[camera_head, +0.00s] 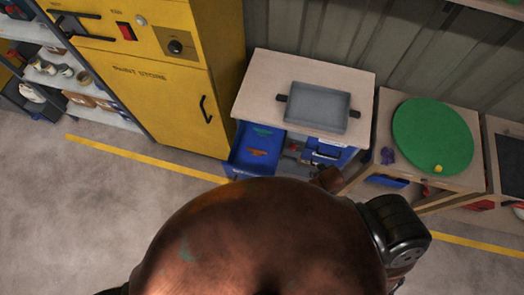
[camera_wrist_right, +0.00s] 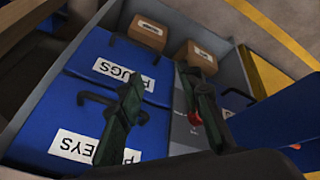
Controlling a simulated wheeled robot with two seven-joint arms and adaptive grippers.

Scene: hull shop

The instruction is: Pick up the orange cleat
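The orange cleat (camera_head: 257,153) lies in the open blue drawer (camera_head: 243,156) at the front left of the cabinet in the head view. A green piece (camera_head: 262,132) of similar shape lies behind it in the same drawer. In the right wrist view my right gripper (camera_wrist_right: 160,88) has its two dark green fingers apart. They are over a grey compartment holding blue boxes, with nothing visible between the fingertips. My left gripper is not in view.
Blue boxes labelled PLUGS (camera_wrist_right: 118,68) and KEYS (camera_wrist_right: 85,148) and small cardboard boxes (camera_wrist_right: 147,32) are near the right fingers. A small red thing (camera_wrist_right: 193,119) shows beside one finger. A grey tray (camera_head: 318,107) sits on the cabinet top. A yellow paint cabinet (camera_head: 160,100) stands left.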

